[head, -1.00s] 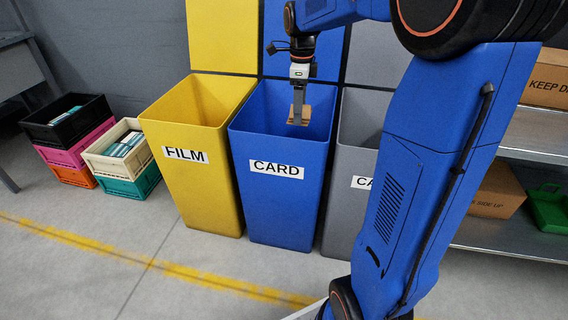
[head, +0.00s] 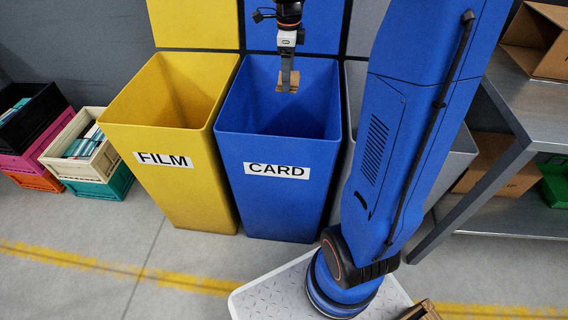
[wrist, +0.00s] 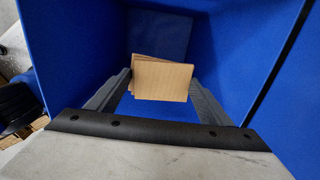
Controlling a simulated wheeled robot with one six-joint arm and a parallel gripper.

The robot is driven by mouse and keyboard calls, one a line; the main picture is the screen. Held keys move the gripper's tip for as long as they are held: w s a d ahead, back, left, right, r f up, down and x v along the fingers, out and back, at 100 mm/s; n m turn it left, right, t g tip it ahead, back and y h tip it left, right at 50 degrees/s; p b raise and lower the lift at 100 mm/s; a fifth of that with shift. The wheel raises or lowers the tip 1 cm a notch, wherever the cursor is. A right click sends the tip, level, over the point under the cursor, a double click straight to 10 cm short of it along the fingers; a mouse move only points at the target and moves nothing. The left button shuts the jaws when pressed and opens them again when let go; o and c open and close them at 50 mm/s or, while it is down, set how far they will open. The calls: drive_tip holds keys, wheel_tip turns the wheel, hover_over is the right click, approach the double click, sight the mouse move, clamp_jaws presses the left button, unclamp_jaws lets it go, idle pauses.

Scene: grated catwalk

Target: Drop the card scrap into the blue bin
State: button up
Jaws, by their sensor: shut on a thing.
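The card scrap (head: 287,80) is a small brown piece of cardboard. My gripper (head: 288,82) is shut on it and holds it over the open mouth of the blue bin (head: 277,205), which carries a CARD label. In the wrist view the card scrap (wrist: 162,79) sits between the two dark fingers, with the blue walls of the bin (wrist: 235,50) around and below it. I cannot tell exactly how far the scrap is below the rim.
A yellow bin (head: 168,192) labelled FILM stands left of the blue bin, and a grey bin (head: 455,155) stands to its right, partly behind my arm. Stacked crates (head: 92,165) are at the far left. A metal shelf (head: 550,110) with cardboard boxes stands at the right.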

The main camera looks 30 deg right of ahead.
drive_tip(key=shift+f, duration=0.45)
drive_tip(key=o, duration=1.1)
drive_tip(key=shift+r, duration=0.1)
wheel_tip(320, 180, up, 17)
drive_tip(key=shift+r, duration=0.1)
